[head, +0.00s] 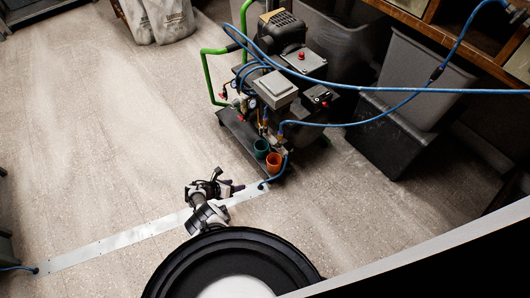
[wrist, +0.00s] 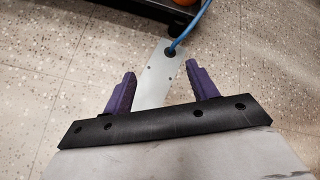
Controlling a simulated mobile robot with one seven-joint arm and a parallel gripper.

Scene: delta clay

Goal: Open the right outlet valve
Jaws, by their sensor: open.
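A compressor unit (head: 276,92) with blue hoses, gauges and a green handle stands on a dark base in the upper middle of the head view. Its small valves and fittings cluster at the front, above a teal cup (head: 261,148) and an orange cup (head: 273,162). Which fitting is the right outlet valve I cannot tell at this size. My gripper (head: 232,188) is in front of the unit, low and apart from it. In the wrist view my gripper (wrist: 160,88) shows two purple fingers spread wide, with nothing between them. No valve shows there.
A metal floor strip (head: 115,243) runs across the floor; its end, with a blue hose, shows in the wrist view (wrist: 158,75). Grey bins (head: 420,80) and a black box (head: 385,140) stand right of the unit. A blue hose (head: 430,91) crosses overhead.

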